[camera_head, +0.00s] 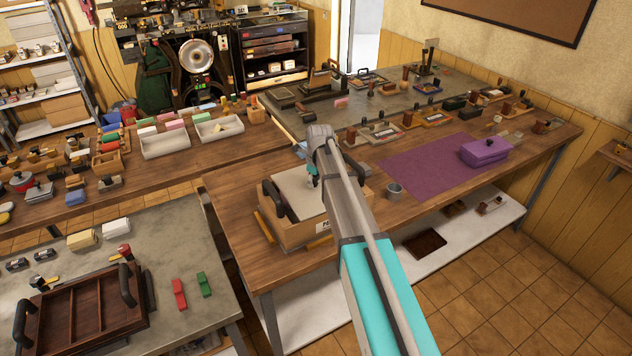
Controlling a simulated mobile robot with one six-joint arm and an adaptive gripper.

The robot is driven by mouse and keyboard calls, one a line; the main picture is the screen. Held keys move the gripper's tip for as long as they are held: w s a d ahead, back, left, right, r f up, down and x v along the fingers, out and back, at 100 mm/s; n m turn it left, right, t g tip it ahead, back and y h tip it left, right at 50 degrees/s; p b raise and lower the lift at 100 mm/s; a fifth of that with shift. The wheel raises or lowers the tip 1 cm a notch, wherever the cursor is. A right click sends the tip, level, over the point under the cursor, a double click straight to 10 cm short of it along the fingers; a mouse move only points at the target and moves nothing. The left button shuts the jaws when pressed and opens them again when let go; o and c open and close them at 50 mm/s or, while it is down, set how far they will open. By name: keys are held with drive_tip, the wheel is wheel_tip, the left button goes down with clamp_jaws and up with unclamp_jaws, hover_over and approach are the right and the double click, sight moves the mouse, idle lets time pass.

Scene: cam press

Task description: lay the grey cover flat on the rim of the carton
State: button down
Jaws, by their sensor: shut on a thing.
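The carton (290,234) is a tan box on the wooden table in the head view, with black handles on its left side. The light grey cover (296,188) is over the carton's top, roughly level. I cannot tell whether it touches the rim all round. My gripper (313,182) is at the cover's right part, pointing down, and is shut on the cover. My arm hides the right side of the carton and part of the cover, and the fingertips are small and partly hidden.
A grey cup (394,190) stands right of my arm. A purple box (484,152) sits on a purple mat (420,167) further right. Yellow bars lie beside the carton. White bins (165,145) stand on the bench behind left. The table's front edge is close to the carton.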

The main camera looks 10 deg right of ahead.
drive_tip(key=shift+f+b, duration=0.35)
idle(0.7)
idle(0.4)
drive_tip(key=shift+c, duration=0.5)
unclamp_jaws()
